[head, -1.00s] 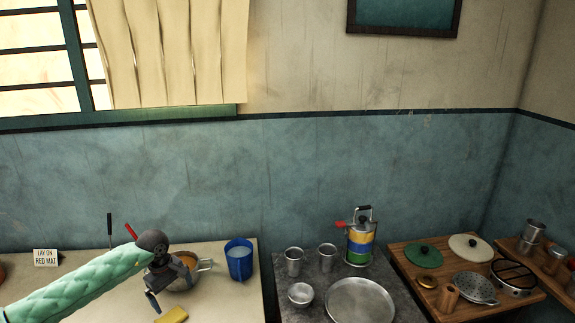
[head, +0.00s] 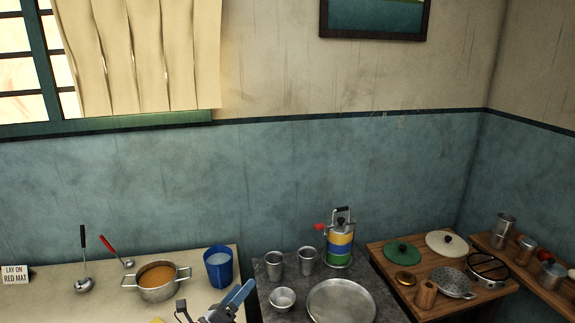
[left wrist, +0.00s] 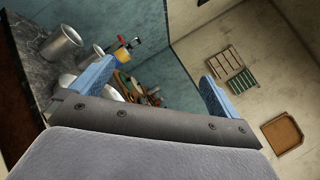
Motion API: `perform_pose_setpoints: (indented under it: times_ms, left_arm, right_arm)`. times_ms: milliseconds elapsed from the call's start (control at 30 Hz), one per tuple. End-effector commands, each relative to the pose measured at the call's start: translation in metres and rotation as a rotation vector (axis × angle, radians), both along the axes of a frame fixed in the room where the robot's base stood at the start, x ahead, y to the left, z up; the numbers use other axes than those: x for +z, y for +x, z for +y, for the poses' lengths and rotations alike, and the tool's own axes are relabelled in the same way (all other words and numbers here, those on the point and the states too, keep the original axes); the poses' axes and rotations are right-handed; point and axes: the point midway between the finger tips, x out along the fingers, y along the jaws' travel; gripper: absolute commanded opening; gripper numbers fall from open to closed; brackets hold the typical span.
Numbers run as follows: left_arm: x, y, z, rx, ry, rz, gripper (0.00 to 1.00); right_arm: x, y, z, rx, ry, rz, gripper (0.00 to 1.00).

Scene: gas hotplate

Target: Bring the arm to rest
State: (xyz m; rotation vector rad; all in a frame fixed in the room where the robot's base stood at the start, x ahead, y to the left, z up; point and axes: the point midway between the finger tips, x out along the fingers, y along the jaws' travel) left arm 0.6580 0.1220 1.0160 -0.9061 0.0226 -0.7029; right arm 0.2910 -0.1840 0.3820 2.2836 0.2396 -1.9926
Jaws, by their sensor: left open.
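My left gripper (head: 213,301) is at the bottom of the head view, in front of the counter, with its fingers apart and nothing between them. In the left wrist view its two blue fingers (left wrist: 155,88) stand wide apart and empty. Most of the left arm is below the picture's edge. My right gripper is in neither view.
A pot of orange food (head: 158,276) and a blue cup (head: 218,268) stand behind the gripper. Two ladles (head: 84,284) lie to the left. A steel plate (head: 341,303), bowl (head: 282,298) and striped tiffin carrier (head: 340,243) stand on the grey slab.

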Motion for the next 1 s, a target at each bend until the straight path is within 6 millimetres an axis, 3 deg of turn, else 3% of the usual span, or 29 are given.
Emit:
perform_pose_setpoints:
  times_ms: [167,267,367,500,700,1000]
  left_arm:
    - [-0.018,-0.015,0.039,0.212,-0.409,0.286,1.0]
    - [-0.039,-0.029,0.062,0.334,-0.629,0.453,1.0]
    - [-0.068,-0.051,0.082,0.461,-0.837,0.62,1.0]
    - [-0.113,-0.094,0.102,0.65,-1.113,0.858,1.0]
    - [-0.168,-0.173,0.111,0.924,-1.425,1.161,1.0]
    - [-0.2,-0.252,0.104,1.181,-1.631,1.406,1.0]
  right_arm:
    - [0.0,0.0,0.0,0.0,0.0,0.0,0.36]
    - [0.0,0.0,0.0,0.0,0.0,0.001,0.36]
    - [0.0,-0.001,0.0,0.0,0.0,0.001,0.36]
    - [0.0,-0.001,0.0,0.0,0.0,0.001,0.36]
    - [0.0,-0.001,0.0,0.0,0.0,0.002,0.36]
    - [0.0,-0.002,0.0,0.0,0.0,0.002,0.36]
